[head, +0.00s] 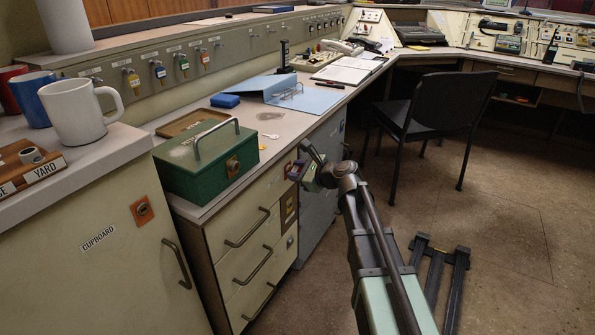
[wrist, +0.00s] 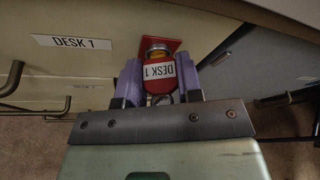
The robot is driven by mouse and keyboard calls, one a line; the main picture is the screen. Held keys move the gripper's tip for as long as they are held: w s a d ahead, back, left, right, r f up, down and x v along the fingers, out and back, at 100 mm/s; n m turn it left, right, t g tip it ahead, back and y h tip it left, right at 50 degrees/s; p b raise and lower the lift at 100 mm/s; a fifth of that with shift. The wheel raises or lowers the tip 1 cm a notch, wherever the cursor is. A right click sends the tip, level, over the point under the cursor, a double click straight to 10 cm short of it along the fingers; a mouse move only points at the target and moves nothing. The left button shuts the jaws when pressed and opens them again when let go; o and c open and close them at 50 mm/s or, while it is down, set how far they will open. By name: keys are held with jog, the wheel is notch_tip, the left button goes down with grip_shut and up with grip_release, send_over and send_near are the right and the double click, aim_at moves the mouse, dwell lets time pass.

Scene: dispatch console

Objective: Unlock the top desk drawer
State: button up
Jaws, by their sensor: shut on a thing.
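My gripper (head: 298,170) is at the upper right corner of the drawer unit, by the top drawer (head: 228,228). In the wrist view my gripper (wrist: 160,82) is shut on a red key tag (wrist: 159,73) marked DESK 1, held between its two purplish fingers. Above the tag, a round metal lock (wrist: 155,46) sits on a red plate (wrist: 175,45). The key lines up with the lock and looks to be at or in it; the tag hides how deep. A DESK 1 label (wrist: 72,41) is on the drawer front beside it. The drawer looks shut.
A green cash box (head: 208,165) and a loose key (head: 270,136) are on the desktop above. Drawer handles (head: 247,228) stick out on the front. A black chair (head: 430,110) stands behind right. Several tagged keys hang on the panel (head: 160,72).

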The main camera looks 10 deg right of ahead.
jog(key=shift+w+r+m+g+y+p, duration=0.15)
jog(key=shift+m+g+y+p, duration=0.2)
jog(key=shift+m+g, duration=0.4)
jog(key=shift+m, duration=0.35)
jog(key=shift+m+g+y, duration=0.55)
jog(key=shift+m+g, duration=0.1)
jog(key=shift+m, duration=0.65)
jog(key=o, duration=0.9)
jog(key=shift+d, duration=0.1)
jog(key=p+v, duration=0.2)
jog(key=v, duration=0.5)
